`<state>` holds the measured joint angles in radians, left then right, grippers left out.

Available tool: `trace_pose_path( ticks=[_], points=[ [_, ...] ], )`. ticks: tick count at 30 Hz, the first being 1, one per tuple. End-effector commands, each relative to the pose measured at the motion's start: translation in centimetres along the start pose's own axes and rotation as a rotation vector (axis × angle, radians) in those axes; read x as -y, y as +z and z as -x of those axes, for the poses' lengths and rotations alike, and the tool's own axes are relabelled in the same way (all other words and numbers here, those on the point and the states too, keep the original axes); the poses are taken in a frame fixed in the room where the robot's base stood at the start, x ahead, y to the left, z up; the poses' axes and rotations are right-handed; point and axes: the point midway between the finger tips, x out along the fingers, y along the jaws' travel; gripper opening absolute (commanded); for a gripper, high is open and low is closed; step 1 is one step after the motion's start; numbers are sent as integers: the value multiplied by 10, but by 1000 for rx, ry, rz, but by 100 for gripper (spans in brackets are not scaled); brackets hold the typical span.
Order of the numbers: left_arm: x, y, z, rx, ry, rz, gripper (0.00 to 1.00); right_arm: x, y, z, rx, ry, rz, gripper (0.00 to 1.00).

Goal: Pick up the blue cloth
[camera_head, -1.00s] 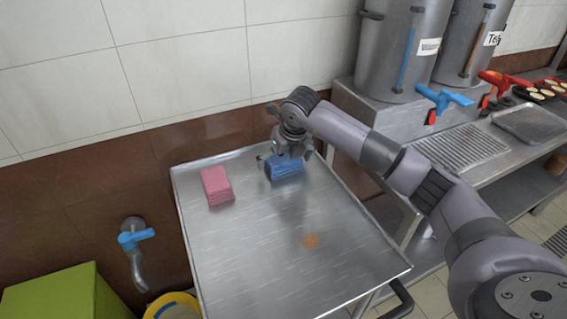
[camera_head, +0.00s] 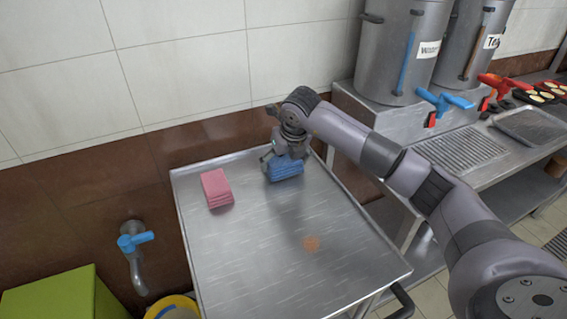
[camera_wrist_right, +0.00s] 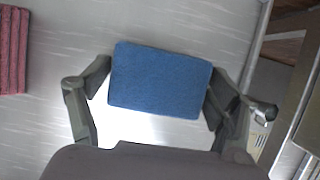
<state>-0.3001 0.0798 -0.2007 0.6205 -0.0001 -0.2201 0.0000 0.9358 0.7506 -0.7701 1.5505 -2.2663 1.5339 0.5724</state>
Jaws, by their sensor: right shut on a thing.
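The blue cloth (camera_head: 286,168) is a folded stack at the back of the steel cart top (camera_head: 265,225). My right gripper (camera_head: 283,160) comes down on it from above and is shut on it. In the right wrist view the blue cloth (camera_wrist_right: 160,80) sits between the two fingers of my right gripper (camera_wrist_right: 160,88), one at each short side. I cannot tell whether the cloth still touches the cart. My left gripper is not in view.
A folded pink cloth (camera_head: 216,188) lies left of the blue one. An orange stain (camera_head: 311,243) marks the cart top. Steel stockpots (camera_head: 402,50) with taps stand on a counter at the right. A green box (camera_head: 65,295) and a wall tap (camera_head: 135,240) are at the left.

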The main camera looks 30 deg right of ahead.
Motion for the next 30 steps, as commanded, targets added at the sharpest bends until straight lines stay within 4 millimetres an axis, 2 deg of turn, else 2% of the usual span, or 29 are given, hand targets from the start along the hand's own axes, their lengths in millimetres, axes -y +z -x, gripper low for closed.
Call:
trace_pose_path(
  ticks=[5, 8, 15, 21, 25, 30],
  points=[
    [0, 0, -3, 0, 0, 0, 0, 0, 10, 22, 6, 1, 0, 51],
    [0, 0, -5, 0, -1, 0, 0, 0, 20, 44, 8, 1, -1, 51],
    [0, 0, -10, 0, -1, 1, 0, 0, 46, 110, 7, 2, -1, 51],
    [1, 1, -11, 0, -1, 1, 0, 0, 64, 152, 4, 0, 0, 51],
    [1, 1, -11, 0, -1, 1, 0, 0, 70, 169, 1, 1, 0, 51],
    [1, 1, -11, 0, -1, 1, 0, 0, 74, 179, 0, 1, 1, 51]
  ],
)
